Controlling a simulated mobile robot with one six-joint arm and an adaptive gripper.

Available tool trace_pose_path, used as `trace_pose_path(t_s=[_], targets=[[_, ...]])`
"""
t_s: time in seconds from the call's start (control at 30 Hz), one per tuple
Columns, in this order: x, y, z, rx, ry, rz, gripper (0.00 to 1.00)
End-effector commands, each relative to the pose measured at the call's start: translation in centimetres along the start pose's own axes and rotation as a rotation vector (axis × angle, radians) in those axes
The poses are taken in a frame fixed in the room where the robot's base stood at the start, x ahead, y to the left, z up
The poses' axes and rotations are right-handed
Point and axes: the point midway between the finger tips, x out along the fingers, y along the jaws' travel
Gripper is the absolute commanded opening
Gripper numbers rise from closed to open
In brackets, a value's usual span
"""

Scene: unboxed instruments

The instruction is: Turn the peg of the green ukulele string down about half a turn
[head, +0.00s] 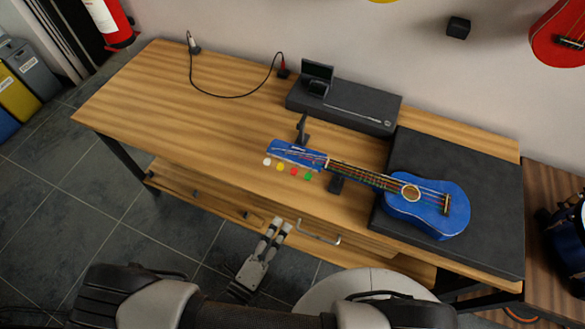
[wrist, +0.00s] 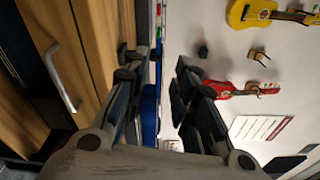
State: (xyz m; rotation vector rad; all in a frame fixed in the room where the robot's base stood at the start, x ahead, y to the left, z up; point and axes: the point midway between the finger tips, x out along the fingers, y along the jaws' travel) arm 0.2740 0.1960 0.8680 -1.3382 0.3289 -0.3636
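The blue ukulele (head: 427,205) lies on the table, its body on a dark mat at the right and its headstock (head: 295,153) pointing left. Coloured pegs show along the headstock's near side: white (head: 267,162), yellow (head: 280,167), red (head: 294,171) and green (head: 308,176), green being nearest the neck. My gripper (head: 280,223) is open and empty, in front of the table's near edge, below and left of the green peg, and apart from it. In the wrist view my gripper (wrist: 155,78) shows spread fingers, with part of the blue ukulele (wrist: 150,105) between them.
A dark support (head: 336,184) stands under the neck, and another dark post (head: 302,130) stands behind the headstock. A black case (head: 345,105) sits at the table's back. A drawer handle (head: 318,236) juts from the front near my gripper. The table's left half is mostly clear, apart from a cable (head: 235,96).

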Motion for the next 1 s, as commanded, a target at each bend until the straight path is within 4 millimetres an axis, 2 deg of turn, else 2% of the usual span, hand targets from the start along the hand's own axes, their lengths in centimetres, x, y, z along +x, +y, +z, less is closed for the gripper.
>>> trace_pose_path(t_s=[0.13,0.27,0.8,1.0], targets=[[-0.1,0.6,-0.2,-0.074,-0.042,-0.009,0.26],[1.4,0.6,-0.2,-0.075,-0.037,-0.009,0.26],[12.4,0.6,0.1,-0.069,-0.031,-0.008,0.26],[15.5,0.6,0.2,-0.069,-0.035,-0.007,0.26]])
